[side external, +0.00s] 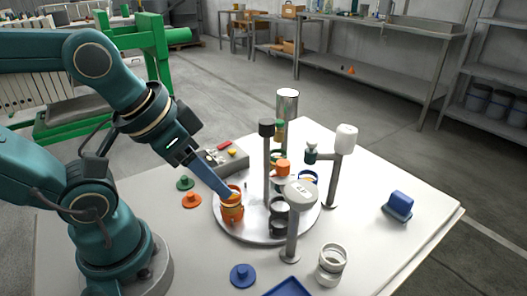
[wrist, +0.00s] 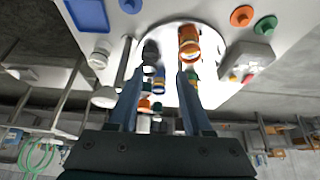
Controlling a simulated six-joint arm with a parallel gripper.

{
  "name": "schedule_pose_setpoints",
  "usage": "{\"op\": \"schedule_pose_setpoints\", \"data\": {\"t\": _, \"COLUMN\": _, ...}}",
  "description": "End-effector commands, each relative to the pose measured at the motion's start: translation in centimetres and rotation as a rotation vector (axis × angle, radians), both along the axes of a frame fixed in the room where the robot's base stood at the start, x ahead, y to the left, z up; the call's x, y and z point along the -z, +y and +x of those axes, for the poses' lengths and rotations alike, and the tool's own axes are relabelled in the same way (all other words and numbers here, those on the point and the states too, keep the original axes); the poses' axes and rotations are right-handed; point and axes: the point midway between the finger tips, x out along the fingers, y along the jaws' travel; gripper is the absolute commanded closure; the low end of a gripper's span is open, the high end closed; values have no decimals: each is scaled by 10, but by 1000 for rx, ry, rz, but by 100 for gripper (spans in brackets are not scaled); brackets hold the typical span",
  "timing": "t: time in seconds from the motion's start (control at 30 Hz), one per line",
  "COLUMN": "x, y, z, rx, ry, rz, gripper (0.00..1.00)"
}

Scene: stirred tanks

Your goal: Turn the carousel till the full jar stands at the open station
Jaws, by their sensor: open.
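The carousel (side external: 250,232) is a pale round plate on the white table, with several jars around its rim. An orange jar (side external: 232,211) stands at its left edge; it also shows in the wrist view (wrist: 189,43). A black jar (side external: 279,220) stands at the front, a blue-rimmed jar (side external: 308,178) at the right, and green ones behind. I cannot tell which jar is full. My gripper (side external: 230,193) is at the orange jar's top in the side view. In the wrist view its fingers (wrist: 157,73) are apart, the orange jar beyond the right fingertip; contact is unclear.
A dark-capped post (side external: 266,150) and white-headed posts (side external: 345,140) (side external: 299,192) rise at the carousel. A control box (side external: 224,158) stands behind left. Loose lids (side external: 191,200), a white jar (side external: 332,266), a blue tray (side external: 288,288) and a blue block (side external: 399,203) lie around. The table's right is mostly clear.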

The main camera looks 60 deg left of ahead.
Motion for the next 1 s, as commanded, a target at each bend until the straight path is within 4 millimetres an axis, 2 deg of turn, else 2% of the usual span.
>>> {"op": "schedule_pose_setpoints", "data": {"t": 0.07, "x": 0, "y": 0, "z": 0, "rx": 0, "ry": 0, "rz": 0, "gripper": 50}}
{"op": "schedule_pose_setpoints", "data": {"t": 0.1, "x": 0, "y": 0, "z": 0, "rx": 0, "ry": 0, "rz": 0, "gripper": 38}}
{"op": "schedule_pose_setpoints", "data": {"t": 0.13, "x": 0, "y": 0, "z": 0, "rx": -3, "ry": 0, "rz": -1, "gripper": 31}}
{"op": "schedule_pose_setpoints", "data": {"t": 0.27, "x": 1, "y": 0, "z": -7, "rx": -63, "ry": 37, "rz": -33, "gripper": 31}}
{"op": "schedule_pose_setpoints", "data": {"t": 0.47, "x": -40, "y": 1, "z": 2, "rx": -250, "ry": 71, "rz": -119, "gripper": 31}}
{"op": "schedule_pose_setpoints", "data": {"t": 0.7, "x": -88, "y": 8, "z": 29, "rx": -511, "ry": 162, "rz": -205, "gripper": 31}}
{"op": "schedule_pose_setpoints", "data": {"t": 0.9, "x": -115, "y": 17, "z": 59, "rx": -717, "ry": 237, "rz": -254, "gripper": 31}}
{"op": "schedule_pose_setpoints", "data": {"t": 1.0, "x": -121, "y": 23, "z": 75, "rx": -814, "ry": 274, "rz": -270, "gripper": 31}}
